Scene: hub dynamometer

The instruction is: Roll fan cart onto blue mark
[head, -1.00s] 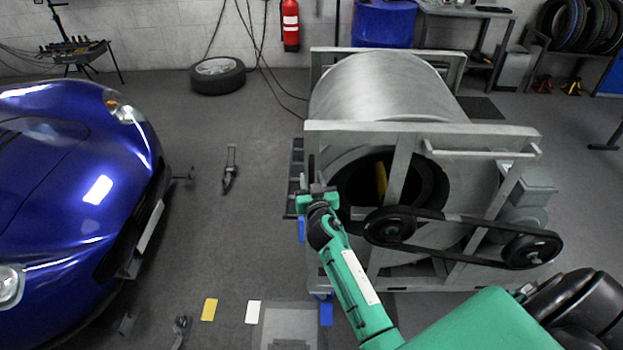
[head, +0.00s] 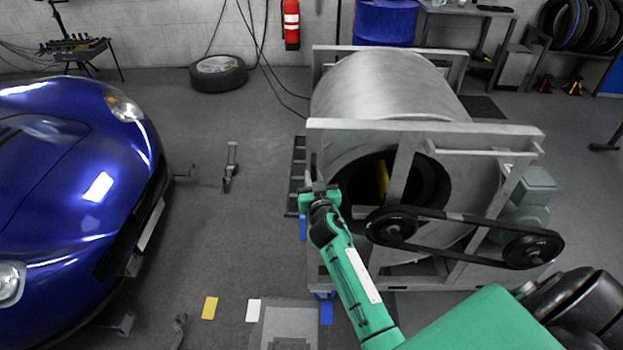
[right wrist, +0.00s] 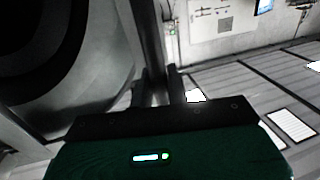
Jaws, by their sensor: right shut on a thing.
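The fan cart (head: 395,85) is a large grey drum in a metal frame with a belt drive on its near side. My right gripper (head: 319,190) is at the cart's left end, shut on what looks like an upright bar of it. In the right wrist view, the gripper fingers (right wrist: 157,92) meet at a dark upright, with the round opening to the left. The blue mark (head: 326,314) lies flat on the floor just in front of the cart's near left corner. Whether any of it is under the cart is unclear. My left gripper is out of view.
A yellow mark (head: 209,308) and a white mark (head: 253,311) lie left of the blue one, by a grey floor plate (head: 288,322). A blue car (head: 75,215) stands at the left. Open floor separates it from the cart. A tyre (head: 218,75) lies at the back.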

